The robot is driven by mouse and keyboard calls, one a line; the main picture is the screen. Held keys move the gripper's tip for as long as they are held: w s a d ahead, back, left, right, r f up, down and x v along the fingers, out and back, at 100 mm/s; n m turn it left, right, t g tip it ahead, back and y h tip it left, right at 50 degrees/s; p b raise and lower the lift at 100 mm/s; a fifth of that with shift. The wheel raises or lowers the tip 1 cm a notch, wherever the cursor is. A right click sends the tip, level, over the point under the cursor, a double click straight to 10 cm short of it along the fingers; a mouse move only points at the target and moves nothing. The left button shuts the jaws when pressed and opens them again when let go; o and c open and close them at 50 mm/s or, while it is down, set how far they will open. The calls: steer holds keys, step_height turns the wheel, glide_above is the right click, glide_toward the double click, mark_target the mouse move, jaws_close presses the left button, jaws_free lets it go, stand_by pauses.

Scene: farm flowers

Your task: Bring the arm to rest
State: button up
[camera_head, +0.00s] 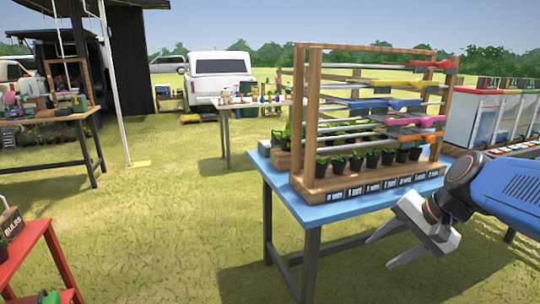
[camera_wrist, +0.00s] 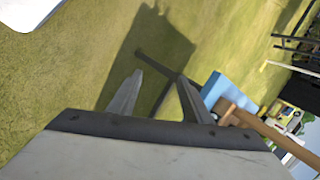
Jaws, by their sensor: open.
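My gripper (camera_head: 388,250) is at the lower right of the head view, at the end of my blue arm. Its two grey fingers are spread apart with nothing between them. It hangs in the air in front of the blue table (camera_head: 354,206), over the grass. In the wrist view the gripper (camera_wrist: 155,92) also shows open and empty, with grass behind it. The blue table (camera_wrist: 213,88) shows there right of the fingers, tilted in the picture.
A wooden rack (camera_head: 312,120) with colourful tools and small potted plants stands on the blue table. A red stand (camera_head: 45,240) is at the lower left. White bins (camera_head: 480,115) stand at the right. Open grass (camera_head: 170,210) lies in the middle.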

steer(key=s+d+f+n+h, duration=0.1)
steer(key=s+f+n+h, duration=0.3)
steer(key=s+n, duration=0.5)
steer(key=shift+s+d+f, duration=0.4)
steer(key=shift+s+f, duration=0.6)
steer(key=shift+s, duration=0.75)
